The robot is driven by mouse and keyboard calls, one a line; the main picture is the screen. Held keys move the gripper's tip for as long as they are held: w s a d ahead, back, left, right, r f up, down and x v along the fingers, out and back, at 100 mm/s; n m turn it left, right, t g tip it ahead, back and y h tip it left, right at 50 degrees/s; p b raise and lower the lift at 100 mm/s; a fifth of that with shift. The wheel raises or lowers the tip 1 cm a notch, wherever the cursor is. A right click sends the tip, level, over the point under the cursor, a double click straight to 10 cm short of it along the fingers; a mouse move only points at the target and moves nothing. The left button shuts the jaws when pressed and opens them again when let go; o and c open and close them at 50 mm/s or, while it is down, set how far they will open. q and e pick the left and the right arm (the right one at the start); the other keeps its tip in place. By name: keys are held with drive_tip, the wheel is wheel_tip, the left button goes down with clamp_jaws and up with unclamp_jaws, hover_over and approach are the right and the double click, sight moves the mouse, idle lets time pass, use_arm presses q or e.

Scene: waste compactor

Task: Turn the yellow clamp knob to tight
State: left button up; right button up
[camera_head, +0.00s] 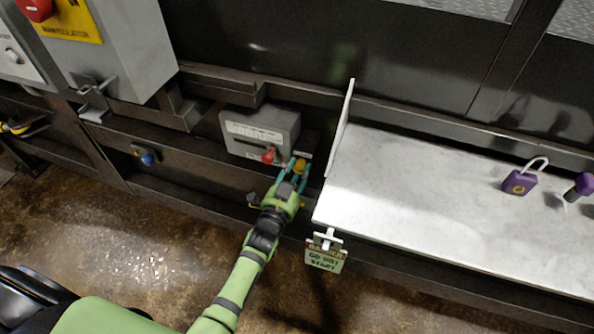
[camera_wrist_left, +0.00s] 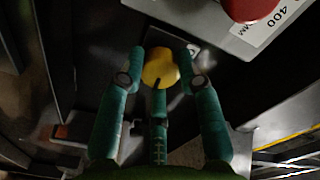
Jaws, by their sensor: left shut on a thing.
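The yellow clamp knob (camera_wrist_left: 160,69) is round with a dark mark on its near edge. It sits on a dark plate below the grey box. In the head view the knob (camera_head: 300,166) shows small between the fingers. My left gripper (camera_head: 297,168) reaches it from below, and its teal fingers are shut on the knob's sides. In the left wrist view the left gripper (camera_wrist_left: 163,78) has a finger on either side of the knob and a third teal part below it. The knob's markings are too small to read. My right gripper is not in view.
A grey box with a scale (camera_head: 258,136) and red knob (camera_head: 268,156) is just above left. A white shelf (camera_head: 420,190) with an upright edge stands close on the right, holding a purple padlock (camera_head: 519,182). A hanging tag (camera_head: 326,257) is below right.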

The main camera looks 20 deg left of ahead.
use_arm(q)
drive_tip(key=n, duration=0.4)
drive_tip(key=shift+r, duration=0.2)
drive_tip(key=n, duration=0.5)
drive_tip(key=shift+w, duration=0.1)
drive_tip(key=n, duration=0.4)
drive_tip(key=shift+n+t, duration=0.3)
drive_tip(key=shift+r+n+y, duration=0.1)
drive_tip(key=shift+n+y, duration=0.2)
drive_tip(key=shift+n, duration=1.4)
drive_tip(key=shift+a, duration=0.1)
drive_tip(key=o, duration=1)
drive_tip(key=shift+o, duration=0.7)
drive_tip(key=shift+f, duration=0.2)
